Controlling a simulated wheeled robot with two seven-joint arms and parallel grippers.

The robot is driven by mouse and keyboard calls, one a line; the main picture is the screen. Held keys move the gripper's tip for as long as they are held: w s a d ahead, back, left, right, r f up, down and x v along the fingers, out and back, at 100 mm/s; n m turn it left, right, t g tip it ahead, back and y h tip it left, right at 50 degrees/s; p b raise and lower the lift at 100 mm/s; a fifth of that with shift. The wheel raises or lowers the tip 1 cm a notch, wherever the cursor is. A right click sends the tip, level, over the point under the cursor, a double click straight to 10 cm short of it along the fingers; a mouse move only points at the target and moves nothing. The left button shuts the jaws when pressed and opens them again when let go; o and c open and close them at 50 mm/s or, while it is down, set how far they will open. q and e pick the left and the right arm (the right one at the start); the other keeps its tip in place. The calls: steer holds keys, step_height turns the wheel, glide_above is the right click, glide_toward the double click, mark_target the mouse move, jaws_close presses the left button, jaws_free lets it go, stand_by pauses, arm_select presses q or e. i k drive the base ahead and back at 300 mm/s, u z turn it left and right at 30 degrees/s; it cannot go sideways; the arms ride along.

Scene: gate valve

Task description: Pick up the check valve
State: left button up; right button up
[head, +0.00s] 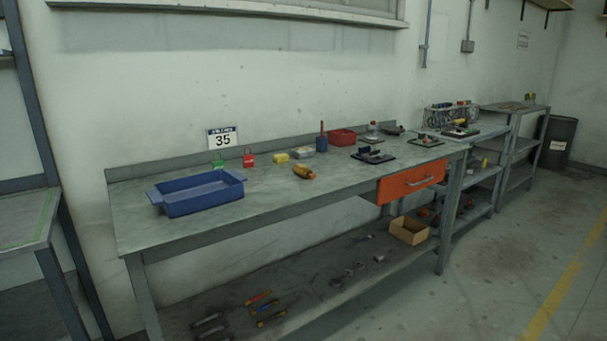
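A small orange-brass fitting (304,172), which looks like the check valve, lies on its side on the grey workbench (262,207), near the middle of the top. It is small in the picture, so fine detail cannot be made out. Nothing touches it, and the bench around it is bare. Neither of my grippers shows in the head view.
A blue tray (203,208) stands on the bench to the left. Red and green padlock-like items, a yellow block (281,158), a blue cup (322,143) and a red bin (342,136) line the back. An orange drawer (411,182) hangs below the top. Floor at right is clear.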

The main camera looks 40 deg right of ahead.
mark_target(302, 172)
steer(key=z, duration=0.4)
steer(key=k, duration=0.5)
steer(key=z, duration=1.1)
steer(key=i, duration=1.05)
steer(key=u, duration=0.45)
steer(key=k, duration=0.5)
steer(key=z, duration=0.8)
steer(key=i, duration=2)
steer(key=u, duration=1.15)
steer(key=i, duration=0.75)
steer(key=u, duration=0.7)
